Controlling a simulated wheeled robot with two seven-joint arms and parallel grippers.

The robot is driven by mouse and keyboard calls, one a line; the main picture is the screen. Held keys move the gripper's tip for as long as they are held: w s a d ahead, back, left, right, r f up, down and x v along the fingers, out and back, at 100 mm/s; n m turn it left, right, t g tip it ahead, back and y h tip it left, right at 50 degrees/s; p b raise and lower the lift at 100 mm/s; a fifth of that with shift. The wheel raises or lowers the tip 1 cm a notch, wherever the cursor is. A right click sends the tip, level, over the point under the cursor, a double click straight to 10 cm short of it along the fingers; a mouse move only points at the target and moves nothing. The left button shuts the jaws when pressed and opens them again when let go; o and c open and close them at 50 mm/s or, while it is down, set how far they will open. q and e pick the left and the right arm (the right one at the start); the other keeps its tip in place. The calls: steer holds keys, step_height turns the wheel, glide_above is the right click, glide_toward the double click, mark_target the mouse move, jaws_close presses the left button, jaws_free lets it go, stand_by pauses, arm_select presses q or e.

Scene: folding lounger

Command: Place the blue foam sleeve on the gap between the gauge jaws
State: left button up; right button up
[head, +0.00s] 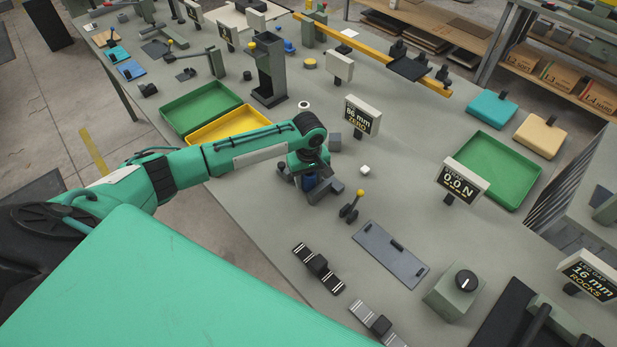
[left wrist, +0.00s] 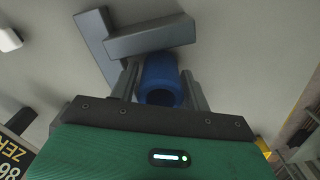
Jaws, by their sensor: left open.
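The blue foam sleeve (left wrist: 160,76) is a short hollow cylinder. It sits between the two fingers of my left gripper (left wrist: 161,92) in the left wrist view, its open end towards the camera. The fingers are open around it, with a slight gap. In the head view the sleeve (head: 309,183) is a small blue patch, mostly hidden under my left gripper (head: 312,190). Grey gauge jaws (left wrist: 150,36), an angled piece and a bar, lie just beyond the sleeve. They also show by the gripper in the head view (head: 329,191). I cannot tell whether sleeve and jaws touch. My right gripper is out of view.
A gauge display reading 86 mm ZERO (head: 362,114) stands behind the gripper. A small white block (head: 365,169) and a yellow-knobbed lever (head: 352,205) are close on the right. Yellow (head: 268,112) and green (head: 172,113) trays lie left. A grey plate (head: 390,254) lies in front.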

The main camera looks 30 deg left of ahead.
arm_select(q)
step_height(320, 180, up, 11)
steer(key=shift+r+b, duration=0.1)
steer(key=shift+b, duration=0.9)
steer(key=shift+r, duration=0.55)
